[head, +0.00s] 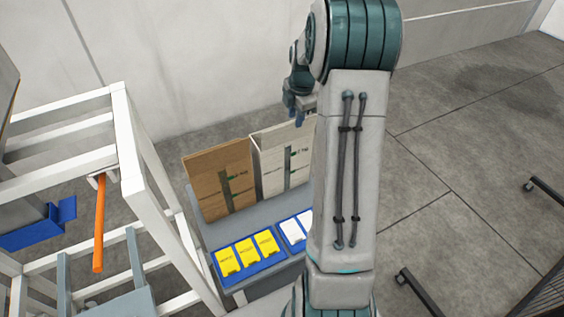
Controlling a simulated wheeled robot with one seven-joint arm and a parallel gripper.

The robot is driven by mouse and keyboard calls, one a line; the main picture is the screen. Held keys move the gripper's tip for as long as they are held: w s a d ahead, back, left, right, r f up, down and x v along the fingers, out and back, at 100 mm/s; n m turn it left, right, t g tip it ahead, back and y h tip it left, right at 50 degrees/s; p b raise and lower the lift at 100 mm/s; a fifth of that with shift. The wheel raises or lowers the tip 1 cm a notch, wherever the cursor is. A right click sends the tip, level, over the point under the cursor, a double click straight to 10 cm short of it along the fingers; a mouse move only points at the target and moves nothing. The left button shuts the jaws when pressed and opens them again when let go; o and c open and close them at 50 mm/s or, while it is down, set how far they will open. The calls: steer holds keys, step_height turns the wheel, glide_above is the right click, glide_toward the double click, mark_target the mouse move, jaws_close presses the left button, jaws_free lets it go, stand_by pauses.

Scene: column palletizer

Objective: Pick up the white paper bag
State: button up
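The white paper bag (273,168) stands upright on a grey bench behind my arm. Its right part is hidden by my arm link. A dark strip with a small green mark runs down its front. My gripper (294,114), with blue fingers, is above the back top edge of the white bag in the picture. The gap between gripper and bag cannot be judged from this view. The fingers are small and partly overlapped, so their opening is unclear. Nothing is seen hanging from them.
A brown paper bag (204,179) stands just left of the white one. In front, a blue tray holds yellow packets (247,251); another holds white packets (291,231), partly hidden. A white frame (131,150) with an orange bar (99,225) stands left.

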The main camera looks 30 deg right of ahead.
steer(key=shift+w+f+p, duration=0.2)
steer(key=shift+f+p, duration=0.2)
steer(key=shift+f, duration=1.15)
steer(key=shift+w+f+p, duration=0.15)
steer(key=shift+f+p, duration=0.2)
steer(key=shift+f, duration=1.2)
steer(key=shift+c, duration=0.3)
jaws_close()
